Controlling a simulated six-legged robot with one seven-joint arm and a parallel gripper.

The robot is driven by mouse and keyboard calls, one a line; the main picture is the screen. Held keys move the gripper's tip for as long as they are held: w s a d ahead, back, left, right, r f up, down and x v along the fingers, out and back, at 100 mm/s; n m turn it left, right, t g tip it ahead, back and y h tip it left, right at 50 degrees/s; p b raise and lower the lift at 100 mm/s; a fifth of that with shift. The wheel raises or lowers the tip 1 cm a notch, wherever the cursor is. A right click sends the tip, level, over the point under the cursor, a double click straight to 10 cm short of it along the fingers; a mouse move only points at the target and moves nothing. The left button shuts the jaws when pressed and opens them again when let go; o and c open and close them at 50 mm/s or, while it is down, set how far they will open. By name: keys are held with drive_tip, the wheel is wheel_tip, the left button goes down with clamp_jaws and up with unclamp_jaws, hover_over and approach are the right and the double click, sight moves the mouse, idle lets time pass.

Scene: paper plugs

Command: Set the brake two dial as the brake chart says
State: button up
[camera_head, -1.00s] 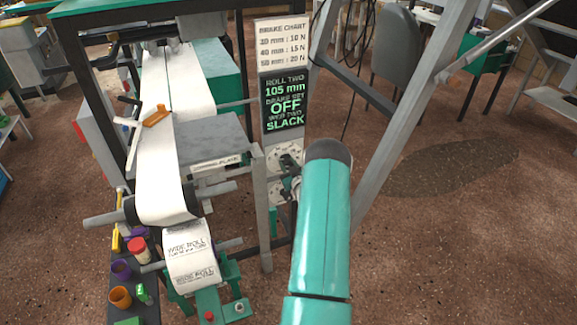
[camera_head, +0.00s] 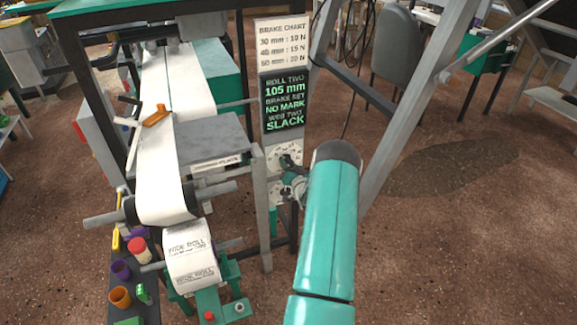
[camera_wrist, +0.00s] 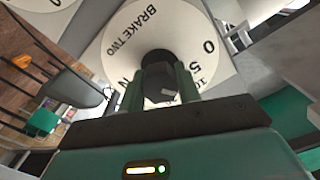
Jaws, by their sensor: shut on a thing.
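The brake two dial (camera_wrist: 118,62) is a white disc lettered BRAKE TWO, with marks including 0 and 5. My gripper (camera_wrist: 160,88) is shut on its dark knob (camera_wrist: 158,62), one green finger on each side. In the head view my gripper (camera_head: 292,184) is at the panel's lower dials, partly hidden by my arm. The brake chart (camera_head: 283,44) is white, pairing mm with N; it seems to read 30: 10, 40: 15 and a blurred last line ending in 20 N. The dark display (camera_head: 284,103) reads ROLL TWO 105 mm, BRAKE SET NO MARK, WEB TWO SLACK.
A roll labelled WIDE ROLL (camera_head: 190,254) hangs low on the machine. A grey plate (camera_head: 212,140) and a post (camera_head: 262,210) stand left of the dials. A slanted grey frame leg (camera_head: 410,100) is to the right of my arm. Open floor lies further right.

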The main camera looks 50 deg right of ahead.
drive_tip(key=m, duration=0.6)
drive_tip(key=shift+m, duration=0.3)
drive_tip(key=m, duration=0.4)
drive_tip(key=shift+m, duration=0.4)
drive_tip(key=o, duration=1)
drive_tip(key=shift+w, duration=0.1)
drive_tip(key=v, duration=1.4)
